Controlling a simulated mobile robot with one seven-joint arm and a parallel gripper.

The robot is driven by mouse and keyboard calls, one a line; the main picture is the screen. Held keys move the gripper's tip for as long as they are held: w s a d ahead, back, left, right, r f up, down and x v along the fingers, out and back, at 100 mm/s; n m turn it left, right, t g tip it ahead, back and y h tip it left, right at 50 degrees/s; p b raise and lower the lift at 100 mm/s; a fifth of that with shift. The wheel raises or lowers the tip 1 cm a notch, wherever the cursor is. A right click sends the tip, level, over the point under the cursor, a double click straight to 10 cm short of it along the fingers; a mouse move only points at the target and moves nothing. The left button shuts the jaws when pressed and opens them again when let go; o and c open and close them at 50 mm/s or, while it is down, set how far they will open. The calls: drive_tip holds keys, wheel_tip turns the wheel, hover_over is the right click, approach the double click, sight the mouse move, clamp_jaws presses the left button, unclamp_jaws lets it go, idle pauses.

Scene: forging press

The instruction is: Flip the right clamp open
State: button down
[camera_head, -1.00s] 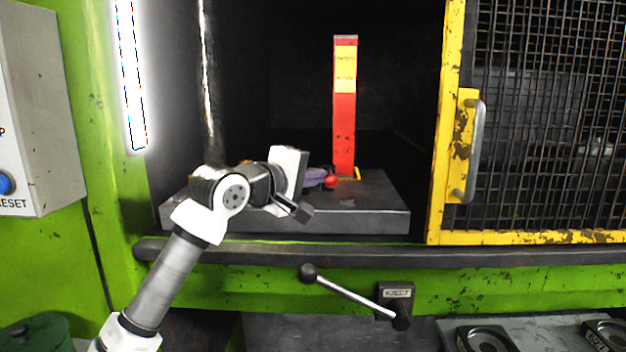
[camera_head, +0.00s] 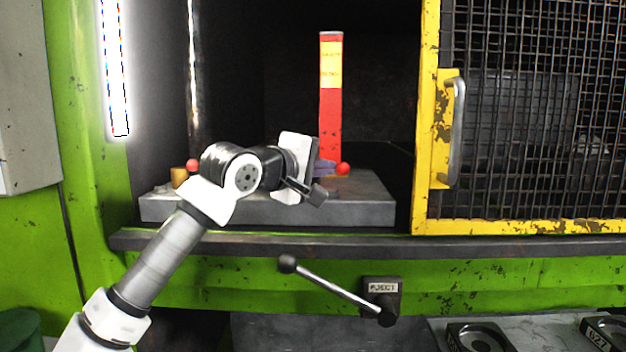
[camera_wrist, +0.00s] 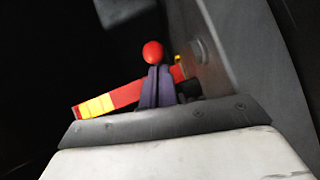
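A red post with a yellow label (camera_head: 331,105) stands upright behind the clamp. The grey bed (camera_head: 345,212) lies below. Another red knob (camera_head: 193,165) shows left of my arm. A yellow mesh door (camera_head: 432,150) borders the right. An eject lever (camera_head: 330,290) is below the sill.

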sight(341, 163)
drive_tip(key=d+b, duration=0.1)
drive_tip(key=d, duration=0.2)
drive_tip(key=shift+w+d, duration=0.1)
drive_tip(key=shift+d, duration=0.05)
drive_tip(key=shift+w+r, duration=0.25)
drive_tip(key=shift+r, duration=0.05)
idle(0.5)
